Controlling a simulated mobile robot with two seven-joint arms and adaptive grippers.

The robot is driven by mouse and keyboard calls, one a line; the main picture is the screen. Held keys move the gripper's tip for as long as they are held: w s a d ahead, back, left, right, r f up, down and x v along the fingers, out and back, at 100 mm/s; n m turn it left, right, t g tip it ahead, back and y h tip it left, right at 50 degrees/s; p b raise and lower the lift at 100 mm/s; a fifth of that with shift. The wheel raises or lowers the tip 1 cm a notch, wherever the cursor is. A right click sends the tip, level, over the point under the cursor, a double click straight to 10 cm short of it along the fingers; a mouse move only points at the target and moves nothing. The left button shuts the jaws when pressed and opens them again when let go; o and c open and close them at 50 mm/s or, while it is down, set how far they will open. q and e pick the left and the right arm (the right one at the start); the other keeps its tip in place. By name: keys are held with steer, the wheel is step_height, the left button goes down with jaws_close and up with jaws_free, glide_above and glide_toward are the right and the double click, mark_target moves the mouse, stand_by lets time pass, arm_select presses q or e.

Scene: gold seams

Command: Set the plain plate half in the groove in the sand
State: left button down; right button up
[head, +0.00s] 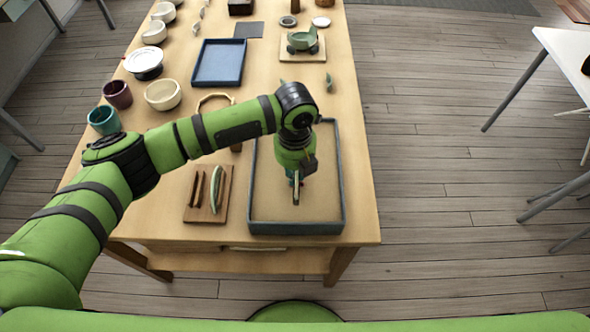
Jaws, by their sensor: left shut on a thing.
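My left gripper (296,178) is over the sand tray (266,195), pointing down. It is shut on a thin, pale piece (296,195), seen nearly edge-on and upright, which looks like the plain plate half. I cannot tell whether its lower edge touches the sand. No groove shows; my gripper and forearm cover part of the sand. My right gripper is not in view.
Left of the tray, a wooden board (223,212) holds a pale green curved piece (216,189) and thin brown pieces. The right table edge is clear.

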arm_select(q)
steer(key=shift+f+b, duration=0.3)
steer(key=shift+f, duration=0.45)
stand_by(0.4)
stand_by(0.7)
steer(key=shift+f, duration=0.8)
stand_by(0.9)
steer(key=c, duration=1.2)
jaws_free()
steer(key=shift+o, duration=0.2)
steer(key=o, duration=0.5)
steer(key=shift+c, duration=0.2)
